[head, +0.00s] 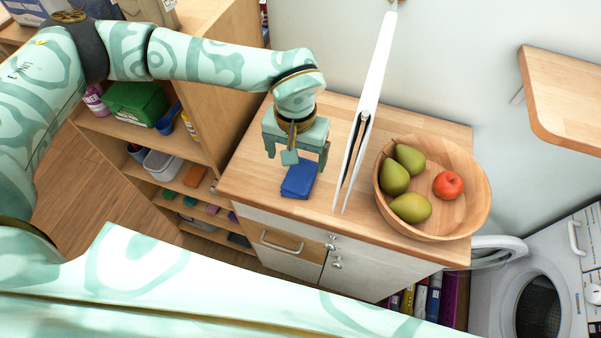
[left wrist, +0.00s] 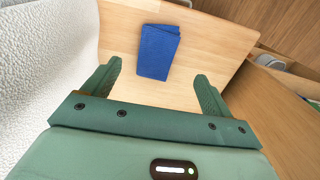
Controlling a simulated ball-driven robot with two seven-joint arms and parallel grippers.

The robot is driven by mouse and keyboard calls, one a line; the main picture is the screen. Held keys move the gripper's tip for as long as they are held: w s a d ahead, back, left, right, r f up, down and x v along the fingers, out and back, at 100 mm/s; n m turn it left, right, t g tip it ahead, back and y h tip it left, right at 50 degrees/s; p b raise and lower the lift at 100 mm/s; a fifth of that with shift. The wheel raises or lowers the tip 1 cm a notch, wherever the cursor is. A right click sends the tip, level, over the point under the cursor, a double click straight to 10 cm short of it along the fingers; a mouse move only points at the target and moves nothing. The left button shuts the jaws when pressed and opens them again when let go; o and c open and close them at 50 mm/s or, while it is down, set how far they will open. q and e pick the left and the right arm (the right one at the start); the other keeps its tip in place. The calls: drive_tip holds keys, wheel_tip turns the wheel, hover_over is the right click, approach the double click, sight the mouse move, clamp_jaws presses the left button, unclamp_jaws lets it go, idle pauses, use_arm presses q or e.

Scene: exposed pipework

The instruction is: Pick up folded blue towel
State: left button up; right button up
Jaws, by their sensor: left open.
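The folded blue towel (head: 299,179) lies flat on the wooden countertop, near its front left edge. In the left wrist view the towel (left wrist: 159,52) is ahead of the fingertips and between their lines, with bare wood around it. My left gripper (head: 304,160) is above the counter, just behind the towel in the head view. In the left wrist view its two green fingers (left wrist: 158,75) are spread apart with nothing between them. The towel is not touched as far as I can tell. My right gripper is not in view.
A wooden shelf unit (head: 222,100) stands at left. A washing machine (head: 570,270) is at lower right.

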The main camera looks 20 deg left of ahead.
sight(297, 180)
use_arm(q)
wheel_tip(297, 180, down, 4)
drive_tip(key=shift+w+r, duration=0.1)
drive_tip(key=shift+r, duration=0.05)
drive_tip(key=f, duration=0.4)
drive_tip(key=shift+s+d+f, duration=0.2)
drive_tip(key=shift+s+f, duration=0.05)
drive_tip(key=shift+s, duration=0.1)
drive_tip(key=shift+f, duration=0.35)
drive_tip(key=c, duration=1)
